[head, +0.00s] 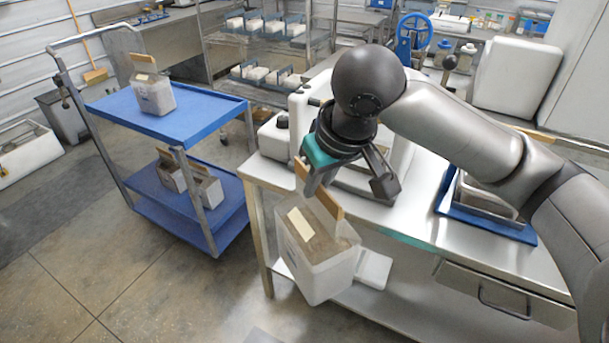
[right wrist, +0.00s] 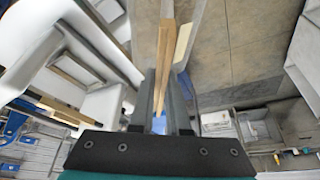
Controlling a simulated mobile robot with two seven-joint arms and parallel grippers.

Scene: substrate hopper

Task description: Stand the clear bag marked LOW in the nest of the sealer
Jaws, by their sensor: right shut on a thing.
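My right gripper (head: 345,180) is shut on the tan top strip (head: 323,193) of a clear bag (head: 325,270) filled with grey-brown matter. The bag hangs slightly tilted in front of the bench's left end. It has a cream label, but its marking cannot be read. In the right wrist view the strip (right wrist: 166,45) runs between the fingers (right wrist: 161,95). The white sealer (head: 300,115) stands on the bench behind my right gripper and arm, which hide much of it; I cannot make out its nest clearly. My left gripper is out of view.
A blue cart (head: 190,122) at left carries a similar bag (head: 153,92) on top and more below. A blue tray (head: 520,233) with a metal container lies on the bench (head: 415,228) at right. A white block (head: 374,268) sits low behind the held bag.

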